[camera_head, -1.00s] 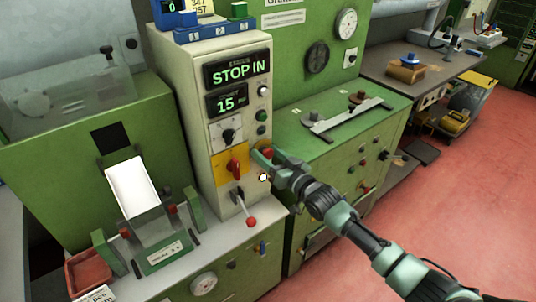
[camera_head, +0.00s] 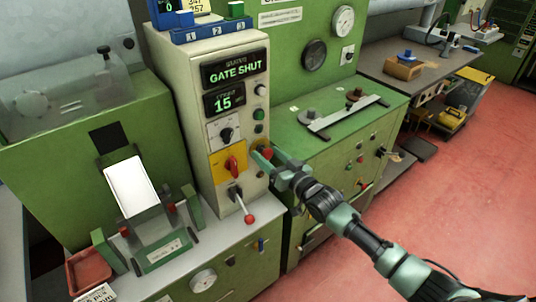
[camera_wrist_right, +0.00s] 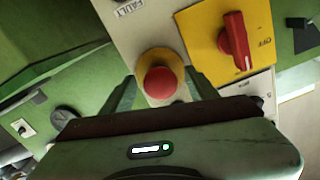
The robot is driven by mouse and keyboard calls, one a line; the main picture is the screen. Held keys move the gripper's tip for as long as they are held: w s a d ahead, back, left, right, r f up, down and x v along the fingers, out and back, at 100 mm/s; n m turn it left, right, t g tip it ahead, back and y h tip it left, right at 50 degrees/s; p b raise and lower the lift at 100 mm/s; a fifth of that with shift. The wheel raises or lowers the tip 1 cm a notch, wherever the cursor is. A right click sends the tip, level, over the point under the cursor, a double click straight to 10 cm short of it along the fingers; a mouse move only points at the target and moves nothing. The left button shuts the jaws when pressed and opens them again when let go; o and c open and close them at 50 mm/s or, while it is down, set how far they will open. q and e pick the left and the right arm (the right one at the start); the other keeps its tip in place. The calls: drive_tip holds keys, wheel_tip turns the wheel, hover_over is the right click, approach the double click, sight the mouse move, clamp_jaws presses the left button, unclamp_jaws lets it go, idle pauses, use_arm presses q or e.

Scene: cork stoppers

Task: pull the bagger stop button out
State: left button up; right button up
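The stop button (camera_wrist_right: 160,82) is a red mushroom head on a yellow round base, on the right side of the cream control panel's face. In the head view the red button (camera_head: 266,152) shows small at the fingertips. My right gripper (camera_wrist_right: 161,92) is open, one finger on each side of the button, with a small gap to the red head on both sides. In the head view my right gripper (camera_head: 268,158) reaches in from the lower right. The panel display (camera_head: 235,70) reads "GATE SHUT", and the one below shows 15. My left gripper is not in view.
A red rotary switch (camera_head: 232,164) on a yellow plate sits left of the button. A red-knobbed lever (camera_head: 249,218) sticks out below. A green cabinet (camera_head: 340,150) with a metal bar on top stands close to the right. Red floor (camera_head: 470,200) is open further right.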

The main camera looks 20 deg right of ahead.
drive_tip(key=v, duration=0.7)
drive_tip(key=shift+s+d, duration=0.15)
drive_tip(key=shift+s, duration=0.2)
drive_tip(key=s+d+f+g+h, duration=0.2)
drive_tip(key=f, duration=0.8)
drive_tip(key=s+d+f+g+h, duration=0.2)
drive_tip(key=s+d+f, duration=0.1)
drive_tip(key=f, duration=0.8)
drive_tip(key=s+f+g+h, duration=0.1)
drive_tip(key=s+f+g, duration=0.1)
drive_tip(key=s+f, duration=0.45)
drive_tip(key=s+f+g, duration=0.1)
drive_tip(key=s+f, duration=0.3)
drive_tip(key=f, duration=0.5)
drive_tip(key=s+a+f+g, duration=0.1)
drive_tip(key=s+f+g, duration=0.2)
drive_tip(key=s, duration=0.9)
drive_tip(key=s+a+f+n+g, duration=0.1)
drive_tip(key=s+a+f+g, duration=0.1)
drive_tip(key=s+f, duration=0.7)
drive_tip(key=s+a+f+g+h, duration=0.1)
drive_tip(key=s+f+g, duration=0.3)
drive_tip(key=s, duration=1.2)
wheel_tip(320, 180, down, 3)
drive_tip(key=shift+r+n, duration=0.15)
drive_tip(key=shift+n, duration=0.15)
